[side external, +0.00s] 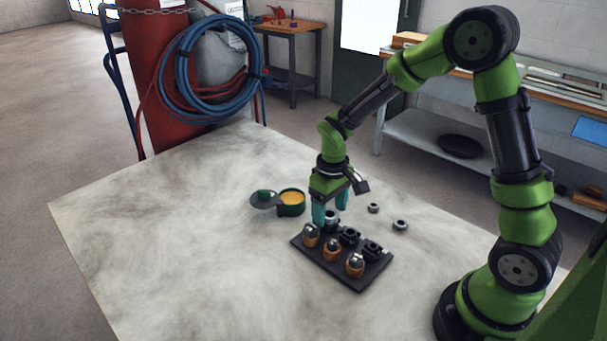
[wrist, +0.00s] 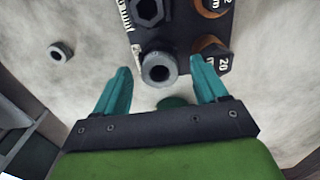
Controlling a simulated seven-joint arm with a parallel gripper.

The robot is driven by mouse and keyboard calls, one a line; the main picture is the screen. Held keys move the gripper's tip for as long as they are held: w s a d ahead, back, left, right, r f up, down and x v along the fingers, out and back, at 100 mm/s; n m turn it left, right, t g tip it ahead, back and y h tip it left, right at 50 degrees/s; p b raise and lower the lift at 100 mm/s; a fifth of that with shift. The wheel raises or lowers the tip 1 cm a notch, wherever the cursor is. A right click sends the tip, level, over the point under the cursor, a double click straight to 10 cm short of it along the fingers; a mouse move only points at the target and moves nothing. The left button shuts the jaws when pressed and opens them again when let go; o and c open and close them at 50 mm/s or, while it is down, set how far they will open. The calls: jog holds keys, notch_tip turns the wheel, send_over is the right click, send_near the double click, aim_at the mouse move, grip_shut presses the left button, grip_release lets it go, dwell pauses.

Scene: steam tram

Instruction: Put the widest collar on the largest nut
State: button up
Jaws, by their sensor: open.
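A black board (side external: 330,270) holds two rows of pieces. Dark hex nuts (side external: 373,250) stand in the row nearer the arm; one also shows in the wrist view (wrist: 148,10). Orange-brown pieces with silvery tops (side external: 355,265) stand in the other row. A grey collar (wrist: 159,68) is at the board's end, over a dark piece; I cannot tell how it is seated. My gripper (wrist: 161,67) is open, with its teal fingers on either side of this collar and gaps visible. Two loose grey rings (side external: 374,208) (side external: 400,225) lie on the table. Relative widths are hard to tell.
A round green tin (side external: 292,203) with yellow contents stands beyond the board, its lid (side external: 265,199) beside it. The pale tabletop (side external: 180,240) is clear on the left. Labels with numbers mark the board.

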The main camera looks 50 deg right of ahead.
jog(key=shift+o, duration=0.8)
jog(key=shift+r, duration=0.1)
notch_tip(320, 180, up, 7)
dwell(0.8)
jog(key=s+a+r+m+t+y, duration=0.1)
jog(key=s+a+r+m+t, duration=0.1)
jog(key=s+r, duration=0.4)
jog(key=s+a+r+m+t+y, duration=0.1)
jog(key=s+a+r+t, duration=0.1)
jog(key=s+r+t, duration=0.3)
jog(key=s+r, duration=0.2)
jog(key=s, duration=0.1)
jog(key=shift+a+m, duration=0.4)
